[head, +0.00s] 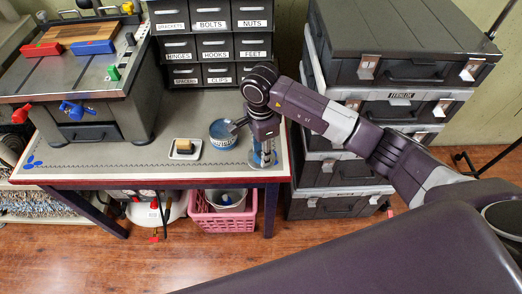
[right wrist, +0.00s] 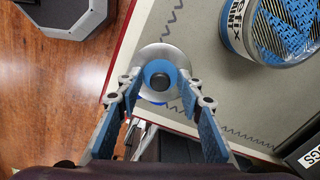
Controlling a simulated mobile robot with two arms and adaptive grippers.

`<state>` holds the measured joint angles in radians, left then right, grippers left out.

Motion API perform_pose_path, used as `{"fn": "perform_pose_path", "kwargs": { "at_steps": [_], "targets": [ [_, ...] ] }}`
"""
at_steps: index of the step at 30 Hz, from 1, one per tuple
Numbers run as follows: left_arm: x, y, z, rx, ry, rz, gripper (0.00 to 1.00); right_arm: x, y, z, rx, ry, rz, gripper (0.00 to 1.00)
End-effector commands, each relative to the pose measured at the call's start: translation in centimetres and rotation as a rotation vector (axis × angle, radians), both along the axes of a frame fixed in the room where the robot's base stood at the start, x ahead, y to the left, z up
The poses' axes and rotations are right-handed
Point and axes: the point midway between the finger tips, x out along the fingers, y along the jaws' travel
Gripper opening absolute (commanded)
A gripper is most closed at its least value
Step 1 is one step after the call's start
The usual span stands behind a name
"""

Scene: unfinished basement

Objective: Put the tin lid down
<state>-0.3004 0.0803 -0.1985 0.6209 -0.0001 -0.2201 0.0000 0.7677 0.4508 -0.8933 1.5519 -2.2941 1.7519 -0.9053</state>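The tin lid (right wrist: 163,51) is a grey disc with a blue ring and a dark knob at its middle. In the right wrist view it is over the table's corner, hiding part of a blue mark. My right gripper (right wrist: 160,76) points down over the lid, its fingertips on either side of the knob with a slight gap showing. In the head view this gripper (head: 263,150) is at the table's front right corner. My left gripper is out of view.
A small dish (head: 184,155) with a yellowish block stands left of the tin. Small labelled drawers (head: 212,45) rise behind, a workbench unit (head: 100,105) stands at the left, and stacked dark cases (head: 400,40) are at the right. A pink basket (head: 222,220) is under the table.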

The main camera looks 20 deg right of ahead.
Motion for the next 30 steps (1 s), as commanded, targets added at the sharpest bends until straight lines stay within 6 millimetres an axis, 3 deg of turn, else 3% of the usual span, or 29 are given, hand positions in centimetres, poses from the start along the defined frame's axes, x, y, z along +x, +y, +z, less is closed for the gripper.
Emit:
{"fn": "perform_pose_path", "kwargs": {
  "at_steps": [5, 12, 18, 30],
  "targets": [
    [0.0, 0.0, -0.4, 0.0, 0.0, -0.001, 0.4, 0.2, 0.0, 2.4, 0.0, -0.006, 0.001, 0.35],
    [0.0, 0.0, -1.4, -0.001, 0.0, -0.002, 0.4, 0.2, 0.0, 7.7, -0.001, -0.007, 0.001, 0.35],
    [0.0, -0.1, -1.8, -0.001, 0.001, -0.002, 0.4, 0.1, 0.0, 11.0, 0.0, -0.003, 0.0, 0.35],
    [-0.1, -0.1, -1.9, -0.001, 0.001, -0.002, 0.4, 0.0, 0.0, 12.2, 0.0, 0.0, -0.001, 0.35]
  ]
}}
